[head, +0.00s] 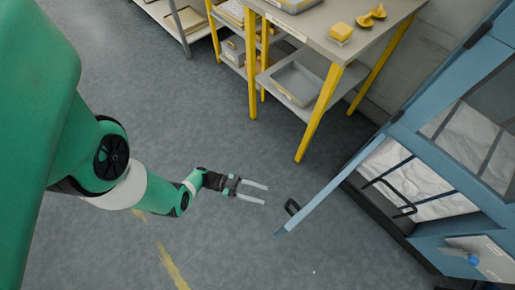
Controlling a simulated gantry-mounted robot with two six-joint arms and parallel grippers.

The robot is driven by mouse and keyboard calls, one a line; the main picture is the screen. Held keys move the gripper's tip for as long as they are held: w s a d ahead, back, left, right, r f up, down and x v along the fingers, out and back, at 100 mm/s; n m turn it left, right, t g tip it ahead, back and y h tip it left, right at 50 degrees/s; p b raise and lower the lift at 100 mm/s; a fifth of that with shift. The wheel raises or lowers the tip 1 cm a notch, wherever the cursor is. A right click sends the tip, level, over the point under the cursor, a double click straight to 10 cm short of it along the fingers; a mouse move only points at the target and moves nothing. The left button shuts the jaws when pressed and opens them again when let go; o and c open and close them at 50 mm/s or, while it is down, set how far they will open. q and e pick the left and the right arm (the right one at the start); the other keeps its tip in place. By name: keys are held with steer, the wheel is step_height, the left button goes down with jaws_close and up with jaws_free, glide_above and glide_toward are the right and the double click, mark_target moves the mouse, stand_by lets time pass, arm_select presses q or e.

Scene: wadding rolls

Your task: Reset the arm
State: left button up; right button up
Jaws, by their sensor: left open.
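My left arm comes in from the left in the head view, green and white. My left gripper (259,193) is open and empty, with its two pale fingers apart and pointing right. It is over the grey floor, left of the open blue door's edge and apart from it. My right gripper is not in view.
A blue cabinet (447,145) stands at right with its door (335,185) swung out; white wadding (420,180) lies inside. A yellow-legged table (335,30) stands at the back with a grey tray (297,84) on its lower shelf. The floor (240,245) is clear.

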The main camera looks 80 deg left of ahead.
arm_select(q)
steer(key=shift+s, duration=0.2)
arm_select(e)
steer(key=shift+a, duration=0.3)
arm_select(q)
steer(key=shift+w, duration=0.15)
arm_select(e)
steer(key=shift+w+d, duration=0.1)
